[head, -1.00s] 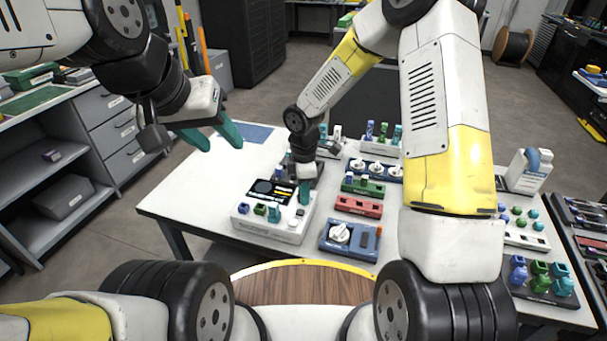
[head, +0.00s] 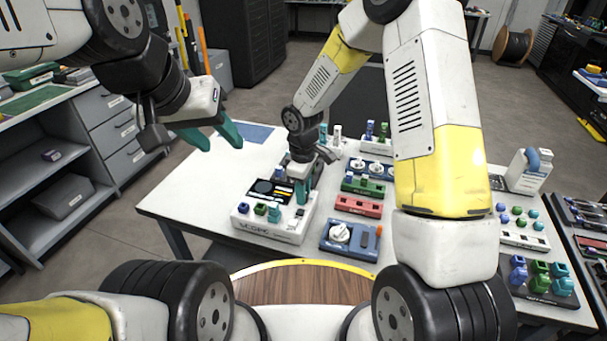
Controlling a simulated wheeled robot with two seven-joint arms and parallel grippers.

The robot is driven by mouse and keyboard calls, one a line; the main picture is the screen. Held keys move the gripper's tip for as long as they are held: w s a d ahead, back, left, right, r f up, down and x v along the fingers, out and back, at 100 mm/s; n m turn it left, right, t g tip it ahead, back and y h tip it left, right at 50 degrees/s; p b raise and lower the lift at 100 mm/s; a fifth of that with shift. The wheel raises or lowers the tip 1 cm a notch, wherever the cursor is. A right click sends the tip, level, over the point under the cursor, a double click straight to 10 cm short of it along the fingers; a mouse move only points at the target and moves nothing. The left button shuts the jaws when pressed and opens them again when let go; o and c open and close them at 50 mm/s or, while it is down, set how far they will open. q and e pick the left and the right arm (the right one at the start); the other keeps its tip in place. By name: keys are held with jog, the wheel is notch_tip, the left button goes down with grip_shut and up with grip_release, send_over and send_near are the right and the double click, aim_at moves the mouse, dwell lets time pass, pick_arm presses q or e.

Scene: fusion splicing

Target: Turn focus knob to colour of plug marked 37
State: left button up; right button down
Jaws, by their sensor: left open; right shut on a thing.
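A white box lettered SCOPE (head: 270,231) sits at the table's front left. Its top bears a dark screen (head: 270,190) and a row of small parts: blue (head: 243,207), green (head: 260,209) and teal (head: 274,213). My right gripper (head: 303,194) points down at the right end of this box, beside the screen. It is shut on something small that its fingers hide. My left gripper (head: 217,136) is open and empty, in the air above the table's left side. I cannot read a 37 on any plug or tell which knob is marked focus.
A blue box with a white knob (head: 340,234) stands right of the scope box. Red (head: 358,206) and green (head: 362,187) blocks lie behind it. A rack of blue, green and teal plugs (head: 540,280) is at the right. The table's left part is clear.

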jog(key=m, duration=0.5)
jog(key=shift+m, duration=0.3)
dwell(0.5)
jog(key=c, duration=1.1)
grip_release()
jog(key=shift+a+r, duration=0.1)
jog(key=shift+r, duration=3.85)
